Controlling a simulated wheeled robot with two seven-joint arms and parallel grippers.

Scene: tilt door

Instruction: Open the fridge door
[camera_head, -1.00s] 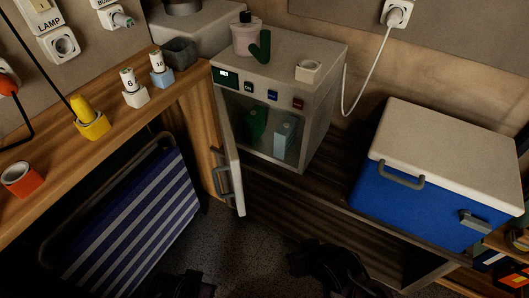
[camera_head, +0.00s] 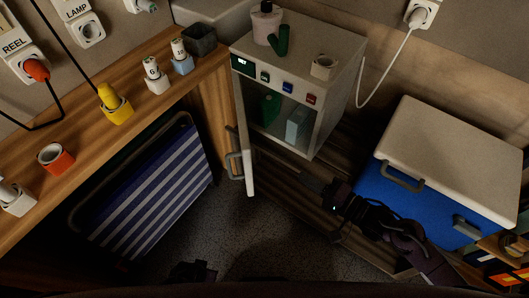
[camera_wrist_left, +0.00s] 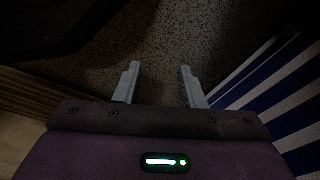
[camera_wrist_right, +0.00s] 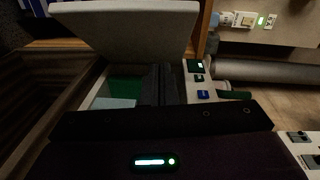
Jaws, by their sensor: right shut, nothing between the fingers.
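The small grey fridge (camera_head: 318,120) stands beyond the wooden counter, with its button panel along the top front. Its door (camera_head: 243,150) stands open, seen nearly edge-on at the front left, with a grey handle (camera_head: 233,165) on its outer face. A green item (camera_head: 270,108) and a pale blue item (camera_head: 298,122) are inside. My right gripper (camera_head: 306,178) is shut and empty, low in front of the fridge, right of the door. In the right wrist view its fingers (camera_wrist_right: 160,82) point toward the opening, close to the door (camera_wrist_right: 125,30); contact is unclear. My left gripper (camera_wrist_left: 158,85) is open and empty above the floor.
A blue cooler with a white lid (camera_head: 450,150) stands at the right, near my right arm. The wooden counter (camera_head: 130,125) bears cups and small holders at the left. A striped folded chair (camera_head: 155,195) stands beneath it. The speckled floor (camera_head: 235,225) is clear.

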